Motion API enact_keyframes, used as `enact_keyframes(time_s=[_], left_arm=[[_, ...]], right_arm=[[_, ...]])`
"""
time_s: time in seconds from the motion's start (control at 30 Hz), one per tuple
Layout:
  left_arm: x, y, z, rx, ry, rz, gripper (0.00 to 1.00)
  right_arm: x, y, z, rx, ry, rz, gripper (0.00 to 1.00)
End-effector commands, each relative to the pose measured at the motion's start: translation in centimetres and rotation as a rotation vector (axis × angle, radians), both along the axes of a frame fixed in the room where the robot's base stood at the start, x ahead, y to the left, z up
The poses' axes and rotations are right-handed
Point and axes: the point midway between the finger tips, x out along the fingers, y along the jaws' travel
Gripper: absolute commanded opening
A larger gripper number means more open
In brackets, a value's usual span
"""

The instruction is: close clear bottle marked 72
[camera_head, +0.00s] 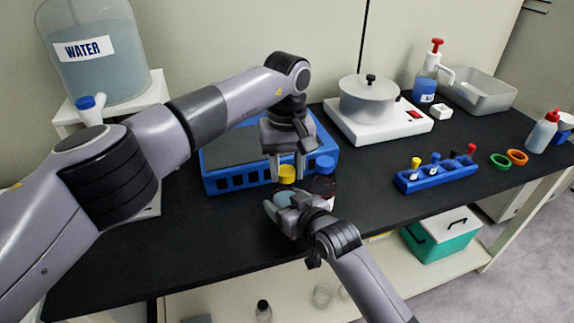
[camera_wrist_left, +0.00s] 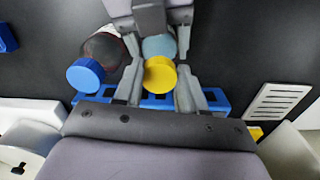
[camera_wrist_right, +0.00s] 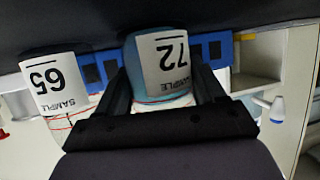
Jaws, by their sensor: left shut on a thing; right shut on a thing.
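The clear bottle marked 72 (camera_wrist_right: 163,68) has bluish contents. My right gripper (camera_head: 288,203) is shut on this bottle, with its fingers on either side of it in the right wrist view. My left gripper (camera_head: 287,170) points down and is shut on a yellow cap (camera_wrist_left: 160,75). The cap is at the top of the bottle, in line with its mouth. The bottle's mouth is hidden under the cap, so I cannot tell whether the cap is seated.
A blue-framed tray (camera_head: 215,183) lies behind. A blue rack (camera_head: 440,177) stands to the right. The black bench (camera_head: 190,240) is clear at front left.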

Motion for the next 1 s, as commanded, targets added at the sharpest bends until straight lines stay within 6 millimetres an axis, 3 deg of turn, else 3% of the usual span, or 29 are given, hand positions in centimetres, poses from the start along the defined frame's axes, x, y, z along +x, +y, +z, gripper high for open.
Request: enact_keyframes(time_s=[0.4,0.57,0.87,0.9,0.97,1.0], left_arm=[[0.07,0.34,0.07,0.000,-0.001,-0.623,0.12],[0.08,0.37,0.05,-0.001,0.000,-0.725,0.12],[0.09,0.37,0.07,-0.001,0.000,-0.737,0.12],[0.09,0.37,0.07,-0.001,0.000,-0.736,0.46],[0.09,0.37,0.07,-0.001,0.000,-0.736,0.65],[0.09,0.37,0.06,-0.001,0.000,-0.736,0.65]], right_arm=[[0.00,-0.02,-0.04,0.000,0.001,0.000,0.00],[0.00,-0.02,-0.04,0.000,0.001,0.000,0.00],[-0.01,-0.03,-0.06,-0.001,0.002,0.000,0.00],[-0.01,-0.03,-0.05,-0.001,0.002,0.000,0.00],[-0.01,-0.03,-0.06,-0.001,0.002,0.000,0.00],[-0.01,-0.03,-0.06,-0.001,0.002,0.000,0.00]])
